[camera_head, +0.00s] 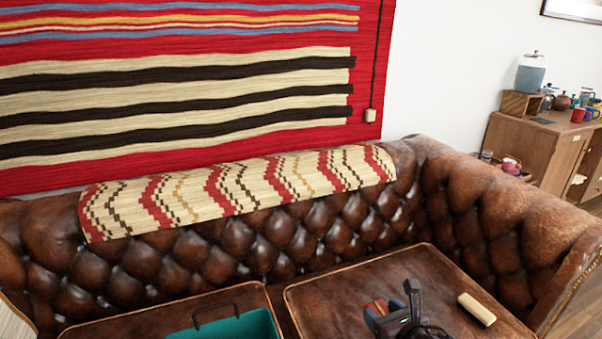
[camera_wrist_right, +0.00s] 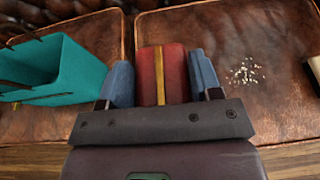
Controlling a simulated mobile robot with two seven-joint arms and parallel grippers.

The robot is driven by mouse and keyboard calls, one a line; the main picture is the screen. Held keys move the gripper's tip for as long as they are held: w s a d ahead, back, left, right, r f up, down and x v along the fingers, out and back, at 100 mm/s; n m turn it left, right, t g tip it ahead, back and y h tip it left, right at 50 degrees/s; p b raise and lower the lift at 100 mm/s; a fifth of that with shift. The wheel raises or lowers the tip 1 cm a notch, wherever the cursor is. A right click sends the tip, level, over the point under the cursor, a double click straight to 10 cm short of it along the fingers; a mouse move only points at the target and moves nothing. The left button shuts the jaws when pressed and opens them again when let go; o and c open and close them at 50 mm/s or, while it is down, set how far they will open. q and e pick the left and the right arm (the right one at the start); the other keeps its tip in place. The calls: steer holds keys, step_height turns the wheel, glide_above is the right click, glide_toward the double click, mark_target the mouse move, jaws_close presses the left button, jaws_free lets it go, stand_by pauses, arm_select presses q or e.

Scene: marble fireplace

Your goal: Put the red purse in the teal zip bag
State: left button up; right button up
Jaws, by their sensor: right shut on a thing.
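The red purse (camera_wrist_right: 150,68), with a yellow stripe down it, sits between the two blue fingers of my right gripper (camera_wrist_right: 161,72), which is shut on it. In the head view the purse (camera_head: 378,307) and my right gripper (camera_head: 384,310) are over the right sofa cushion. The teal zip bag (camera_head: 240,328) stands open on the left cushion, cut off by the bottom edge, with a dark handle raised. In the right wrist view the bag (camera_wrist_right: 62,72) is left of the gripper, apart from the purse. My left gripper is not in view.
The leather sofa's tufted back (camera_head: 270,245) and right arm (camera_head: 500,225) rise around the cushions (camera_head: 330,290). A cream block-like object (camera_head: 477,309) lies right of my gripper. Pale crumbs (camera_wrist_right: 245,72) lie on the right cushion. A wooden cabinet (camera_head: 530,145) stands beyond the sofa.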

arm_select(q)
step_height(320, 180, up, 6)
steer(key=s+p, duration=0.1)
steer(key=p, duration=0.6)
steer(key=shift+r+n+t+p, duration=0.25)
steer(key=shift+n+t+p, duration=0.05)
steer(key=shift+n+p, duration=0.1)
arm_select(e)
steer(key=s+d+r+m+h, duration=0.1)
steer(key=s+r+m+h, duration=0.2)
steer(key=s+r, duration=1.4)
step_height(320, 180, up, 4)
steer(key=shift+d+f+m+t+h, duration=0.2)
steer(key=shift+d+m+t+h, duration=0.1)
steer(key=shift+d+m+h, duration=0.15)
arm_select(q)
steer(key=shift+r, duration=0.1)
arm_select(e)
steer(key=shift+a, duration=0.1)
